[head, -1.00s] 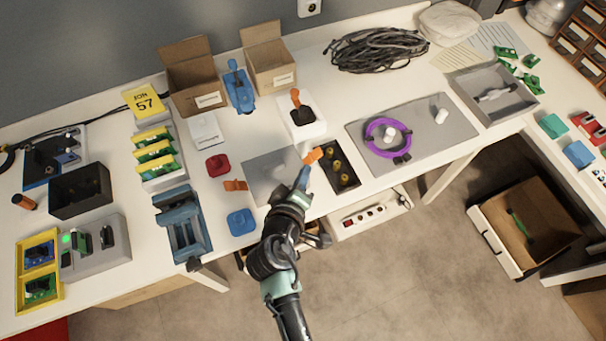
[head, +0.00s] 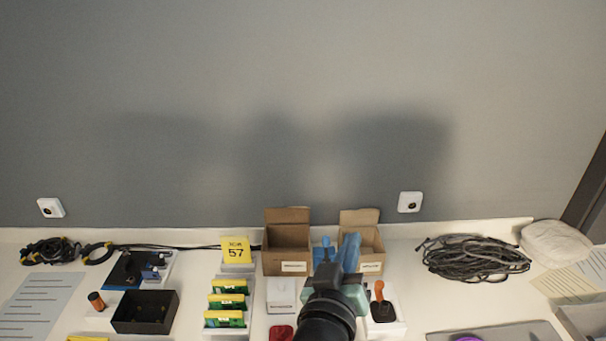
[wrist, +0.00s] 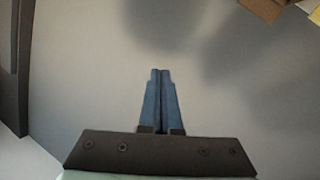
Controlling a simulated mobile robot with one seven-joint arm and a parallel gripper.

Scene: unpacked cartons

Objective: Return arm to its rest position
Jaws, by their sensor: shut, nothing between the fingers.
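My gripper (head: 348,251) shows in the head view in front of the two open cardboard boxes, with its blue fingers pointing up and away toward the wall. In the wrist view its two blue fingers (wrist: 160,98) are pressed together with nothing between them. My arm rises from the bottom edge of the head view and hides part of the bench behind it. The fingers partly cover the right cardboard box (head: 369,262).
The left cardboard box (head: 287,262) stands beside the right one against the grey wall (head: 280,120). A black bin (head: 145,312), green boards in a rack (head: 226,303), a joystick (head: 382,304) and a dark cable coil (head: 472,258) are on the white bench. The space above is free.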

